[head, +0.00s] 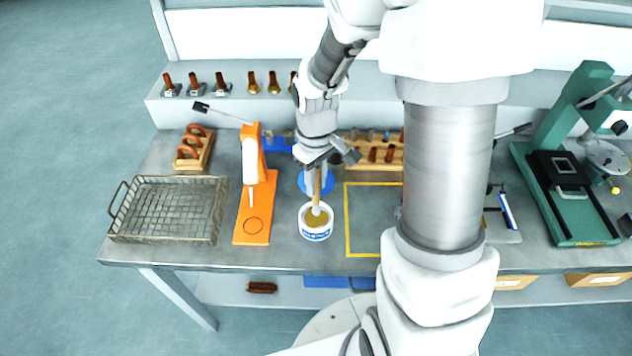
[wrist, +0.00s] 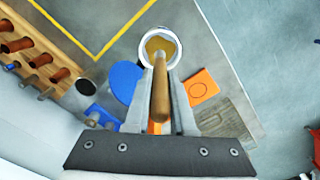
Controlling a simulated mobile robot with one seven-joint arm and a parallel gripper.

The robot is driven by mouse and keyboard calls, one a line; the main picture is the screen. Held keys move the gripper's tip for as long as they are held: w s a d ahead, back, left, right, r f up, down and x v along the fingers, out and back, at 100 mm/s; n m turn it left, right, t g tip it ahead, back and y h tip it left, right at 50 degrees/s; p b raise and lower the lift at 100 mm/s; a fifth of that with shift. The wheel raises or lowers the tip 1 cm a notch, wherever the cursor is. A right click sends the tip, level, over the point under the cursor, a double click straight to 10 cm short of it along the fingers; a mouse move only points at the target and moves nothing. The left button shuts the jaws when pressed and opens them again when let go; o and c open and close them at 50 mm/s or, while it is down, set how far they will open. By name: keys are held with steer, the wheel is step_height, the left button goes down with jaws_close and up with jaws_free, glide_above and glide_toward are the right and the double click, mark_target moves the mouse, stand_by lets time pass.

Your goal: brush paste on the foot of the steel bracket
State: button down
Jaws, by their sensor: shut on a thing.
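My gripper (head: 316,172) is shut on a wooden-handled brush (head: 317,187), pointing down above the bench. The brush's lower end is at the mouth of a white tub (head: 315,233) of yellow-brown paste (head: 312,219). In the wrist view, the handle (wrist: 160,92) runs between my fingers (wrist: 159,100) towards the tub (wrist: 146,40); the bristles cannot be made out. I cannot pick out the steel bracket for certain. Small pieces with dark grey feet and brown uprights (head: 194,83) stand on the back shelf.
An orange press (head: 253,225) and a wire basket (head: 213,212) stand left of the tub. A blue disc (head: 325,184) lies behind it. A yellow-outlined square (head: 348,225) is to the right, partly hidden by my arm. A green press (head: 570,205) stands far right.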

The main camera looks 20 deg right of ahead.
steer(key=shift+r+p, duration=1.5)
steer(key=shift+r, duration=0.8)
steer(key=shift+f, duration=0.1)
